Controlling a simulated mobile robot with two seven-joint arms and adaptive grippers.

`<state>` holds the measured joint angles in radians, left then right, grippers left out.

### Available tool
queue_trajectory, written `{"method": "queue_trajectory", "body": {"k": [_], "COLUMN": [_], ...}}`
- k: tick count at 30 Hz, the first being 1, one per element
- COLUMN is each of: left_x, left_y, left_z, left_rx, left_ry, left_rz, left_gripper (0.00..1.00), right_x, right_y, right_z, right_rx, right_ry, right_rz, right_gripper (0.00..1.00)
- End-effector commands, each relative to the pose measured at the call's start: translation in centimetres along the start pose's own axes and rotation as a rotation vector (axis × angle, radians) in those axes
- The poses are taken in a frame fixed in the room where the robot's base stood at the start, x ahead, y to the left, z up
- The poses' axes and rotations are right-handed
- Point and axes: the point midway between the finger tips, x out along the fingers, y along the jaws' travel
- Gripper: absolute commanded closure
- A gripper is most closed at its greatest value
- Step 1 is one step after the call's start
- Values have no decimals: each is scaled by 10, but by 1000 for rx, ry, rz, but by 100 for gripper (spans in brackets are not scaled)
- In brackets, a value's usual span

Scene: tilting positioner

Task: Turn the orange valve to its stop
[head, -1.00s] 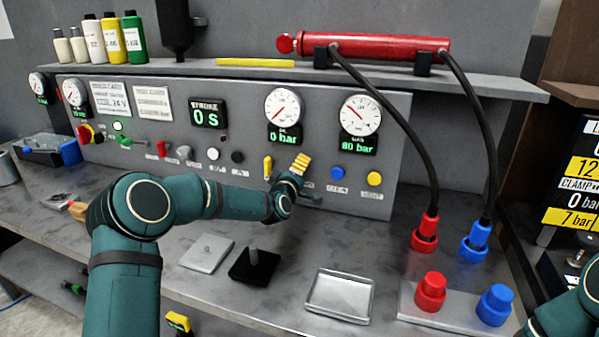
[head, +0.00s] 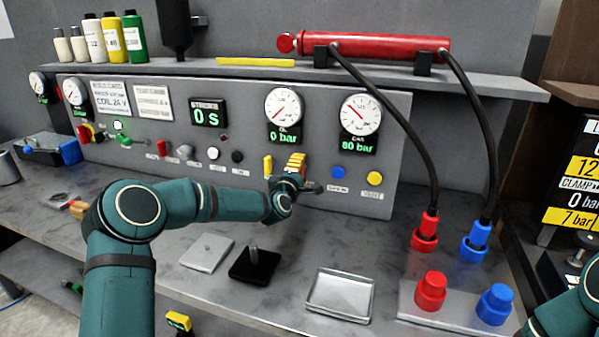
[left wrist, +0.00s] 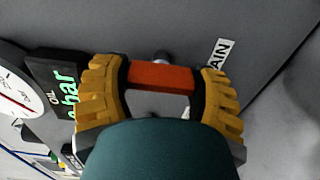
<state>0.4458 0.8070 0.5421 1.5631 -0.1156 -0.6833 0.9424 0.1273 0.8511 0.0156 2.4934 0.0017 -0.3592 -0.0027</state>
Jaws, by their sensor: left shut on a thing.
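The orange valve shows in the left wrist view as an orange-red bar handle (left wrist: 160,77) close to the grey panel. The two yellow ribbed fingers of my left gripper (left wrist: 160,90) are on either side of it, shut on its two ends. In the head view my left gripper (head: 296,163) is at the panel's lower part, below the oil gauge (head: 284,106), and hides the valve. The oil display (head: 283,137) reads 0 bar. My right gripper is out of view; only part of my right arm shows at the lower right edge.
A metal tray (head: 340,294) and a black plate (head: 254,265) lie on the bench below. Black hoses hang at the right.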

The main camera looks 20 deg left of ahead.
Motion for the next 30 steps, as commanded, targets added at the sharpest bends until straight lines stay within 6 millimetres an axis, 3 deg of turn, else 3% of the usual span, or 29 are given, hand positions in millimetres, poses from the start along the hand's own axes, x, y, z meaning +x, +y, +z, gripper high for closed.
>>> {"method": "queue_trajectory", "body": {"k": [5,6,8,20,25,30], "left_x": [0,0,0,-4,-22,-53], "left_y": [-2,-2,-1,0,0,0], "left_z": [0,0,0,0,0,-1], "left_rx": [-2,-2,-2,0,1,3], "left_ry": [0,0,0,1,0,0], "left_rz": [-3,-3,-3,0,-1,-1], "left_gripper": [73,20,4,4,4,4], "right_x": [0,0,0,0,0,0], "right_y": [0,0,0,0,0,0], "right_z": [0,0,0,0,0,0], "right_rx": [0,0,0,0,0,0], "right_ry": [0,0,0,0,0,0], "right_rz": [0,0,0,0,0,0], "right_gripper": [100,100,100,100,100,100]}}
